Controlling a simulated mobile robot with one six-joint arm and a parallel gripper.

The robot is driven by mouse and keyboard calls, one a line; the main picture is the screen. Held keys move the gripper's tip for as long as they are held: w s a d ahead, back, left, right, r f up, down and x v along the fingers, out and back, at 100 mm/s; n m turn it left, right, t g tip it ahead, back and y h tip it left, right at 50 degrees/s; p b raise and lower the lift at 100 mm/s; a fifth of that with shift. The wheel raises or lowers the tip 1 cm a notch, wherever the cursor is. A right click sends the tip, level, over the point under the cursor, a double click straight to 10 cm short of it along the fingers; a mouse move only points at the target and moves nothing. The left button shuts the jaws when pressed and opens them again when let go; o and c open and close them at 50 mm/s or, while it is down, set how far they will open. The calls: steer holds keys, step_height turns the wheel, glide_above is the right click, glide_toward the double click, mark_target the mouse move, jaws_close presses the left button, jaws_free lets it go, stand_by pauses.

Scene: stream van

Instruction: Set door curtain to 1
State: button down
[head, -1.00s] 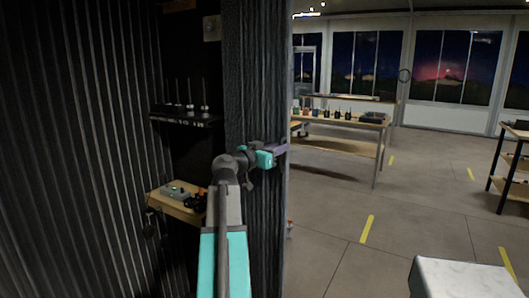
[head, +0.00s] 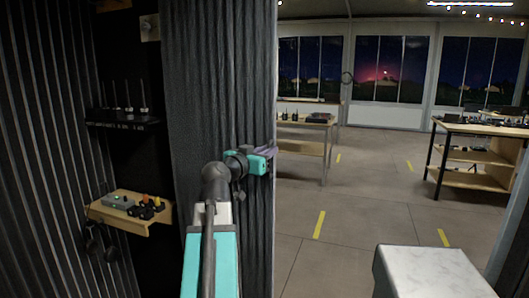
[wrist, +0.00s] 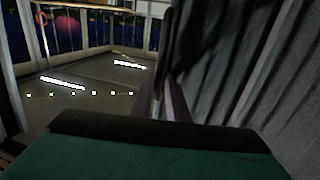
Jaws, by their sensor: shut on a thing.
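The door curtain (head: 215,120) is a dark grey pleated panel hanging left of centre in the head view, with its free edge beside the open room. My gripper (head: 269,154) is shut on that free edge, at about mid-height of the visible cloth. In the wrist view the curtain (wrist: 265,70) fills the right side, and my gripper's fingers (wrist: 168,105) point away along the cloth, partly dark. The exact grip on the cloth is hard to make out there.
Left of the curtain, a wooden shelf (head: 130,212) holds small devices below a black shelf (head: 122,123). Another pleated dark surface (head: 40,150) is at far left. A workbench (head: 305,145) and a right table (head: 480,130) stand beyond. A pale block (head: 430,268) is at lower right. The floor between is clear.

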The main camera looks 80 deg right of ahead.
steer(key=c, duration=1.8)
jaws_free()
steer(key=shift+w+d, duration=0.1)
steer(key=shift+c, duration=0.2)
steer(key=shift+w, duration=0.1)
steer(key=b+v, duration=0.8)
steer(key=v, duration=0.6)
steer(key=shift+b, duration=0.3)
steer(key=shift+s, duration=0.2)
